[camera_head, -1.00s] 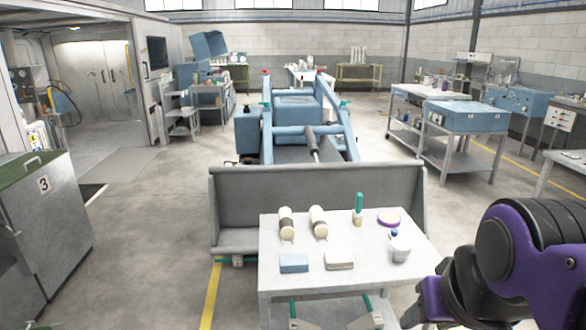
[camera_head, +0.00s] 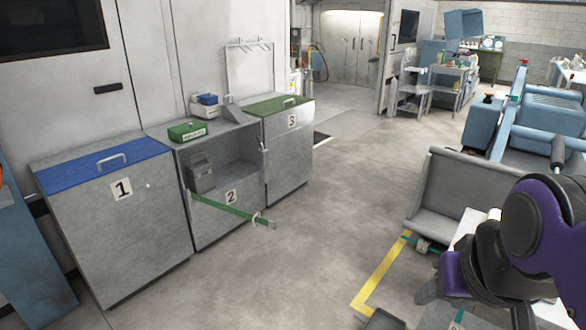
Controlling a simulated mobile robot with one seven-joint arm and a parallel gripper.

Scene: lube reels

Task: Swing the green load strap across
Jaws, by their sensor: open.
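The green load strap (camera_head: 230,210) is a thin green bar with a metal fitting at its free end. It runs from the left side of the open middle cabinet (camera_head: 215,228), marked 2, and sticks out to the right in front of it. A small metal catch (camera_head: 264,149) shows on the right side of that opening. My gripper (camera_head: 434,290), purple and dark grey, is at the lower right, far from the strap. It is open; its fingers are only partly visible and I see nothing held.
Cabinet 1 (camera_head: 118,228) with a blue lid and cabinet 3 (camera_head: 288,155) with a green lid flank it. A grey loader bucket (camera_head: 455,200) is at right. The floor between is clear.

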